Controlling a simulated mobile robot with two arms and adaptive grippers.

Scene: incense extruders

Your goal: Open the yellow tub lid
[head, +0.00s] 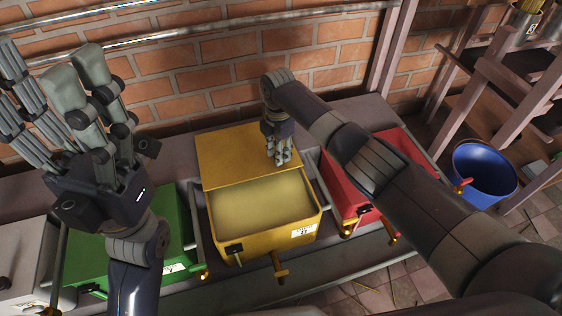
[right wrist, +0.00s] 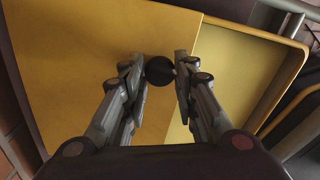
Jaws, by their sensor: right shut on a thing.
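The yellow tub (head: 262,244) stands in the middle of the head view, between a green and a red tub. Its flat yellow lid (head: 225,152) covers the rear part, toward the brick wall. The front part is uncovered and shows a pale yellow filling (head: 262,207). The lid also shows in the right wrist view (right wrist: 85,70), with a round black knob (right wrist: 159,71) near its edge. My right gripper (head: 281,157) is over the lid, shut on the knob, with a finger on each side. My left gripper (head: 52,68) is raised at the left, fingers spread and empty.
The green tub (head: 172,225) is left of the yellow one, partly behind my left arm. The red tub (head: 345,194) is to the right, partly behind my right arm. A brick wall (head: 210,75) rises behind. A blue bucket (head: 483,172) stands at the right.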

